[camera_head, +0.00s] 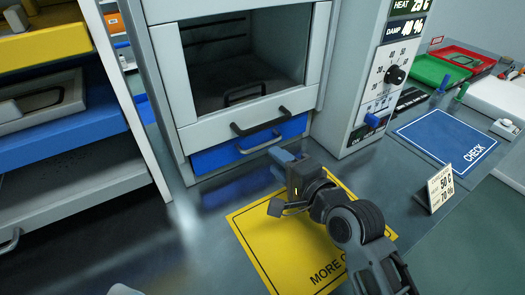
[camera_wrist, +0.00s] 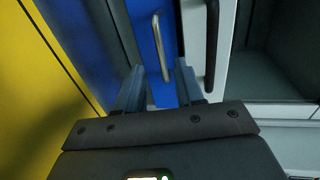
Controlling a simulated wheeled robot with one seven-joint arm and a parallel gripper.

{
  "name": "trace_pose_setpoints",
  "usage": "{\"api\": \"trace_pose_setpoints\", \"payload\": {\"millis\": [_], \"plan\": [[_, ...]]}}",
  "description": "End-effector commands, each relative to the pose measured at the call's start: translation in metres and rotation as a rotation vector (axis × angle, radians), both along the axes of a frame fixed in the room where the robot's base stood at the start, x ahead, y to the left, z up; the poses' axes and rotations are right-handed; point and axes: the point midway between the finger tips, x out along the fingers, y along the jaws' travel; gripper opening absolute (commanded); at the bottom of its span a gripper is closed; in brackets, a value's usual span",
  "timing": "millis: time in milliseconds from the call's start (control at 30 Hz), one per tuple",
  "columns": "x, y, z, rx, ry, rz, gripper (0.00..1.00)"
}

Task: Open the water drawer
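The blue drawer (camera_head: 215,158) sits low in the grey cabinet, under the chamber door, and looks shut. Its grey bar handle (camera_head: 260,144) runs across its front. In the wrist view the blue drawer front (camera_wrist: 145,40) and its handle (camera_wrist: 160,48) stand near upright in the picture. My gripper (camera_head: 279,158) is just in front of the drawer, near the handle's right end. In the wrist view my gripper (camera_wrist: 160,68) is open, with one end of the handle showing between the fingertips. I cannot tell whether the fingers reach around it.
The chamber door (camera_head: 215,128) above has a dark handle (camera_head: 261,122), close beside my right finger in the wrist view (camera_wrist: 211,45). A yellow mat (camera_head: 265,240) lies under my arm. A control panel (camera_head: 385,80) stands right, a blue CHECK mat (camera_head: 446,138) beyond. Shelves (camera_head: 65,150) stand left.

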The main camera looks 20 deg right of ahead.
Motion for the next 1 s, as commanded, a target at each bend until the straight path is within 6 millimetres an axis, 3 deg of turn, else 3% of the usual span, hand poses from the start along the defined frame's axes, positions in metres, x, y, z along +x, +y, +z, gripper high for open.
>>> {"api": "trace_pose_setpoints", "payload": {"millis": [500,867,1000], "plan": [[0.066,0.007,-0.013,-0.003,0.000,0.000,0.37],[0.072,0.008,-0.016,-0.003,0.000,0.000,0.37],[0.072,0.008,-0.016,-0.003,0.000,0.000,0.26]]}}
